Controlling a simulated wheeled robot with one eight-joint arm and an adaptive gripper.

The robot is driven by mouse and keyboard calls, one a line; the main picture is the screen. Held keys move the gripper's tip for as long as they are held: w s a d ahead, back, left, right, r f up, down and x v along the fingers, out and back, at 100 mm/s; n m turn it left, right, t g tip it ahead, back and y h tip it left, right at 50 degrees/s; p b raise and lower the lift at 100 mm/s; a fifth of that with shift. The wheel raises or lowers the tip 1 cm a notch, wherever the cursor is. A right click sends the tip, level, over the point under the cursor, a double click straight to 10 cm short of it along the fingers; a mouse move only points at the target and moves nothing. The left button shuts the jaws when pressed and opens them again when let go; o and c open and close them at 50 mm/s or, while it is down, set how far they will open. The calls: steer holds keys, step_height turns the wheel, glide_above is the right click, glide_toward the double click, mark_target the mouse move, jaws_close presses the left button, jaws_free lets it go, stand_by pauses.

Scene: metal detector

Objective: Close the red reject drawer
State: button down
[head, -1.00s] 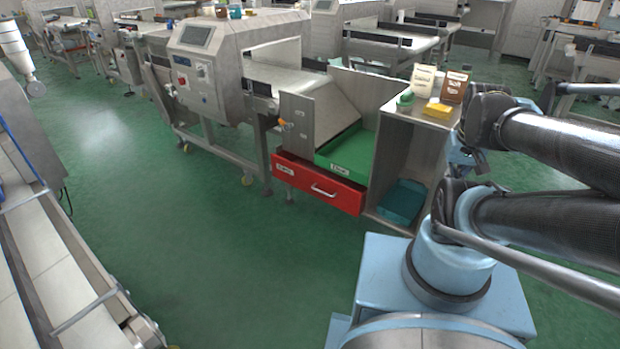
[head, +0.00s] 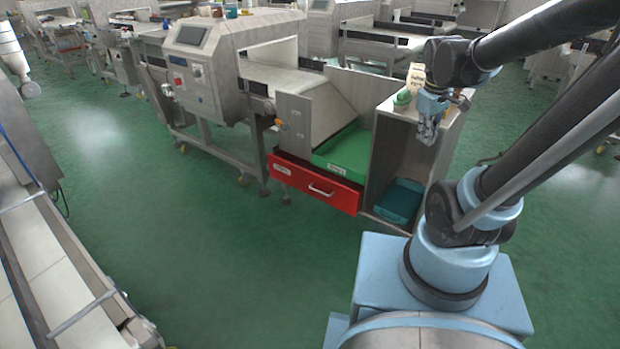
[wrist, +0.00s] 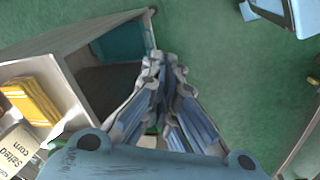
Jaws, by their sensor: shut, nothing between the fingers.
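The red reject drawer (head: 312,185) is under the green tray (head: 348,150) of the metal detector's outfeed. Its front, with a pale bar handle (head: 321,190) and a white label, stands out from the frame, so it is partly open. My gripper (head: 428,136) is shut and empty, pointing down in front of the steel cabinet, to the right of and above the drawer. In the wrist view my gripper's fingertips (wrist: 166,62) are together beside the cabinet's open front. The drawer cannot be made out in the wrist view.
The steel cabinet (head: 384,150) right of the drawer holds a teal bin (head: 399,201). Yellow packs (wrist: 32,100) and a "Salted corn" bag (wrist: 15,150) sit on its top. Green floor (head: 220,240) in front of the drawer is clear; a conveyor (head: 40,240) stands at the left.

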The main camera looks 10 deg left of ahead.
mark_target(309, 175)
steer(key=w+a+f+n, duration=0.55)
steer(key=w+a, duration=0.35)
steer(key=a, duration=0.2)
steer(key=w+a+f+n, duration=0.4)
steer(key=w+a+n, duration=0.3)
steer(key=w+a, duration=0.3)
steer(key=a+f+n+t+h, duration=0.15)
steer(key=a+f+n, duration=0.85)
steer(key=a+f, duration=1.3)
steer(key=shift+w+d+f, duration=0.4)
steer(key=shift+w+f, duration=0.65)
steer(key=shift+f, duration=0.35)
steer(key=shift+w+d+f, duration=0.35)
steer(key=shift+w+f, duration=0.75)
steer(key=shift+f, duration=0.25)
steer(key=shift+w+d+f, duration=0.4)
steer(key=shift+w+f, duration=0.65)
steer(key=shift+f, duration=0.35)
steer(key=shift+a+y, duration=0.15)
steer(key=shift+y, duration=0.1)
